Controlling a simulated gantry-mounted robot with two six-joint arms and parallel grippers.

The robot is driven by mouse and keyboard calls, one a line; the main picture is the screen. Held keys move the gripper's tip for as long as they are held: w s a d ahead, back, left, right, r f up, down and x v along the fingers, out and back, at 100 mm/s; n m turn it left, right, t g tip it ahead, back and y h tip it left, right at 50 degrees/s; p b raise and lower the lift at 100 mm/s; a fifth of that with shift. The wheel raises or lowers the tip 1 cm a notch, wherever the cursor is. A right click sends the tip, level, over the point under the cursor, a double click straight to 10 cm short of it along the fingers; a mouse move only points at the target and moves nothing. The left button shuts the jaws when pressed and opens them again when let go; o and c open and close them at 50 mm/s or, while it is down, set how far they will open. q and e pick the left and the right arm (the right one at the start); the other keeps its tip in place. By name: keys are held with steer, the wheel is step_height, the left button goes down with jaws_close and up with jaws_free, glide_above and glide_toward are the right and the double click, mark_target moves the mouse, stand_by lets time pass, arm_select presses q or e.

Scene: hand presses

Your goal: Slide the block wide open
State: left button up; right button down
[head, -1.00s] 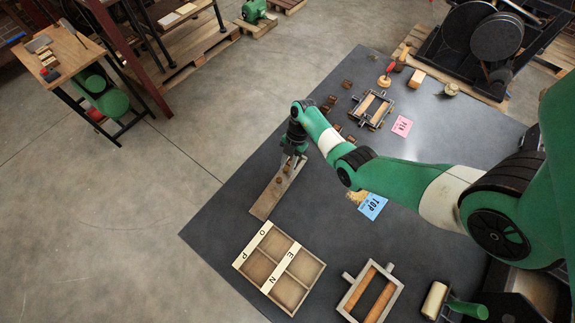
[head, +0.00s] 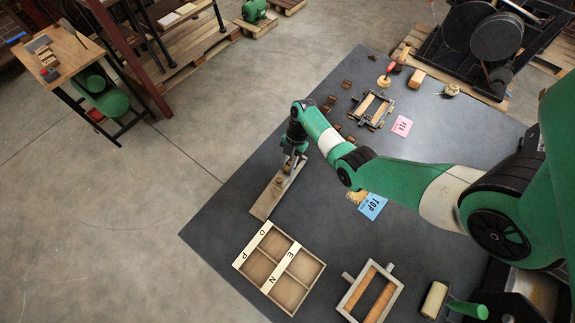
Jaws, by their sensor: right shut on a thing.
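A long, narrow wooden block (head: 266,202) lies at a slant on the dark table, near its left edge. Small brown knobs show on its upper half. My right gripper (head: 291,162) points down at the block's far upper end and is shut on part of it. The fingers and that end are small and partly covered by my wrist, so the exact part held is hard to make out. My left gripper is not in view.
Blue (head: 372,206) and pink (head: 402,125) cards lie on the table (head: 225,228). Small brown blocks (head: 329,103) lie beyond my wrist.

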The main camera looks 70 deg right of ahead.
mark_target(279, 180)
steer(key=shift+a+r, duration=0.1)
steer(key=a+p, duration=0.3)
steer(key=w+a+r+p, duration=0.1)
steer(key=shift+a, duration=0.2)
steer(key=a+p, duration=0.1)
steer(key=w+a, duration=0.1)
steer(key=a, duration=0.1)
steer(key=a+p, duration=0.1)
steer(key=a, duration=0.1)
steer(key=shift+w+f+p, duration=0.15)
steer(key=shift+f+p, duration=0.2)
steer(key=shift+f, duration=0.05)
steer(key=shift+w+a+f, duration=0.1)
steer(key=shift+a+f, duration=0.05)
steer(key=shift+a, duration=0.15)
steer(key=c, duration=0.7)
jaws_free()
